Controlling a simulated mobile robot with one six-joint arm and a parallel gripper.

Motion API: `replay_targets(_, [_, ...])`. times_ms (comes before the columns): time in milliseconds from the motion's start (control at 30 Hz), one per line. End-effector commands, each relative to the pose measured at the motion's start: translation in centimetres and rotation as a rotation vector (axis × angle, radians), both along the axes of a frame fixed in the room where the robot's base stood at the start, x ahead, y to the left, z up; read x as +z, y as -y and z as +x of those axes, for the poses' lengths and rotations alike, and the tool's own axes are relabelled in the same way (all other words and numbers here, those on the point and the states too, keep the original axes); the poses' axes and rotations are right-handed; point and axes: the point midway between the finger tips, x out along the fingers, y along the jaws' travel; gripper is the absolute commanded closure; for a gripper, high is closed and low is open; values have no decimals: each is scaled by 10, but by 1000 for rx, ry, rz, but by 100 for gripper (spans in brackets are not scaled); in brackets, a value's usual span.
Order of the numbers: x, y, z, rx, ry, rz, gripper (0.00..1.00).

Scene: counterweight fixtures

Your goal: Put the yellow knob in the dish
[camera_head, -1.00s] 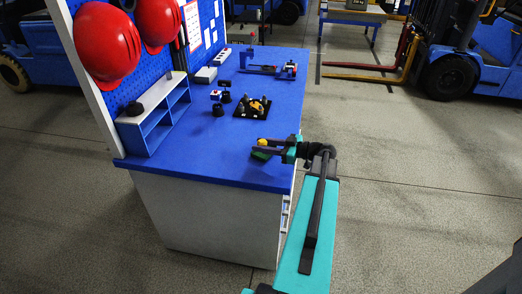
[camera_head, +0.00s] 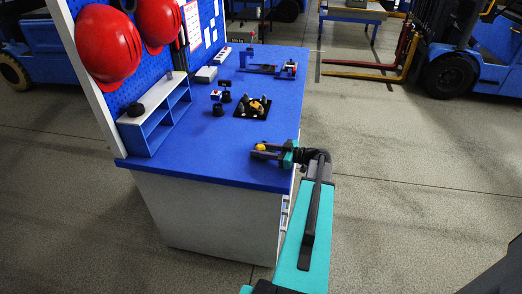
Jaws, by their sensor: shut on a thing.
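The yellow knob (camera_head: 260,147) is between the fingers of my gripper (camera_head: 262,151), which is shut on it. My gripper is low over the near right part of the blue bench top, close to its right edge. I cannot tell whether the knob touches anything below it. I cannot make out the dish; the dark fingers cover the spot under the knob.
On the bench (camera_head: 205,165) stand a black fixture plate (camera_head: 240,112) with yellow and grey parts, several small black pieces, and a blue fixture (camera_head: 268,68) at the back. A blue shelf unit (camera_head: 150,140) stands at left. The front of the bench top is clear.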

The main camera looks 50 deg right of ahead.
Motion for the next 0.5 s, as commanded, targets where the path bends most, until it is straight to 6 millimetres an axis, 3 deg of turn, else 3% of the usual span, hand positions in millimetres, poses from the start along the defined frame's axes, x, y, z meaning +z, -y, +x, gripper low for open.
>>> replay_targets(500, [-12, -1, -1, 1, -13, 3, 90])
